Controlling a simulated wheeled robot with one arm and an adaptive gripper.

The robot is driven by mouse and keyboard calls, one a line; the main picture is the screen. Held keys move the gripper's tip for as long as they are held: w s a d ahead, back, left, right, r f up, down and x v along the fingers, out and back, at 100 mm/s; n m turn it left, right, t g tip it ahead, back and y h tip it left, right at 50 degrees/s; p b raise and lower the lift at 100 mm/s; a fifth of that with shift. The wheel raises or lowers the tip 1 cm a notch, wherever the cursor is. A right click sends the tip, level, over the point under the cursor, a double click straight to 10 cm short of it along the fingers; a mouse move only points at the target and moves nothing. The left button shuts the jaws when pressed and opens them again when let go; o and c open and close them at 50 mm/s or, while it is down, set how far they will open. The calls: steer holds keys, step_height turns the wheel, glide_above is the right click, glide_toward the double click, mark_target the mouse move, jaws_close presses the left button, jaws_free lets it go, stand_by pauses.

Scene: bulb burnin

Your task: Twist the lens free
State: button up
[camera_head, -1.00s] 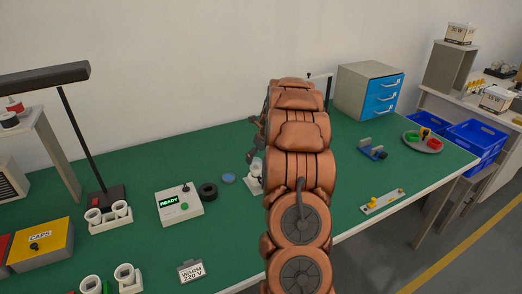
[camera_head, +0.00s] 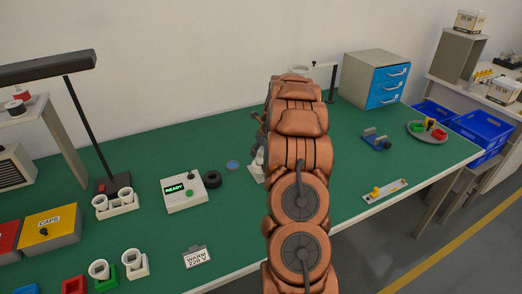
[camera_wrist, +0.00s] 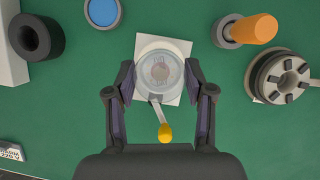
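The clear round lens (camera_wrist: 160,70) sits on a square white base (camera_wrist: 176,48) in the wrist view. A small lever with a yellow knob (camera_wrist: 165,133) sticks out from the base toward my gripper. My gripper (camera_wrist: 160,82) has one dark finger on each side of the lens, at or very near its rim. Whether the fingers press on the lens or stand just clear cannot be told. In the head view my arm hides the gripper and most of this fixture; only a bit of white shows beside the arm.
A black ring (camera_wrist: 34,37) and a blue disc (camera_wrist: 102,11) lie left of the base. An orange-handled tool (camera_wrist: 250,30) and a round slotted fixture (camera_wrist: 282,77) stand to the right. A tester reading READY (camera_head: 184,191) and a yellow CAPS box (camera_head: 50,229) are further left.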

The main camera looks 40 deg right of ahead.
steer(key=c, duration=0.5)
steer(key=shift+n, duration=0.3)
steer(key=shift+f+n+b, duration=0.1)
steer(key=shift+n+b, duration=0.2)
steer(key=shift+b, duration=0.15)
steer(key=shift+d+n+y+b, duration=0.1)
steer(key=shift+n+y+b, duration=0.5)
steer(key=shift+n, duration=0.5)
steer(key=shift+n+y+b, duration=0.3)
steer(key=shift+n+b, duration=0.05)
steer(key=shift+n, duration=0.45)
steer(key=shift+n+g+y, duration=0.3)
steer(key=shift+n, duration=0.4)
